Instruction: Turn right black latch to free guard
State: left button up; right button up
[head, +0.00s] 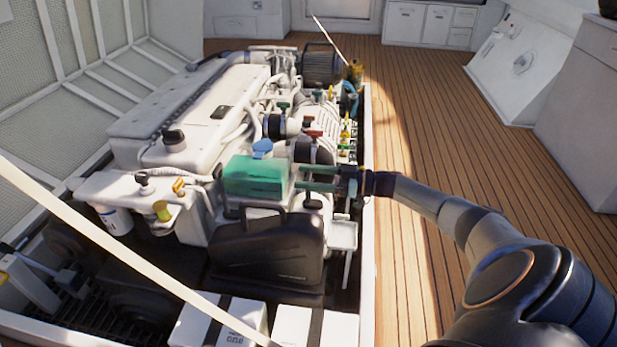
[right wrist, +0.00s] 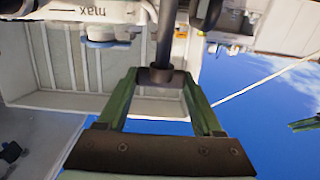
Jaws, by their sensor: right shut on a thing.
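My right gripper (head: 300,178) reaches in from the right, its two green fingers level beside the engine at the right end of the green box (head: 255,177). In the right wrist view the gripper (right wrist: 160,78) is shut on the black latch (right wrist: 162,75), a dark round end on a dark rod between the fingertips. In the head view I cannot make out the latch, nor tell how far it is turned. I cannot tell for certain which part is the guard.
The white engine (head: 185,105) fills the hatch. A black case (head: 268,255) sits just below my right gripper, and a blue cap (head: 262,148) rises above the green box. Black hoses and coloured valve handles lie behind. The wooden deck (head: 440,110) at right is clear.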

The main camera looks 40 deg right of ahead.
dwell(0.5)
jog(key=o, duration=1.4)
jog(key=shift+c, duration=0.2)
jog(key=shift+s+d, duration=0.35)
jog(key=shift+s, duration=0.05)
jog(key=p+v, duration=0.1)
jog(key=v, duration=1)
jog(key=shift+s+d, duration=0.2)
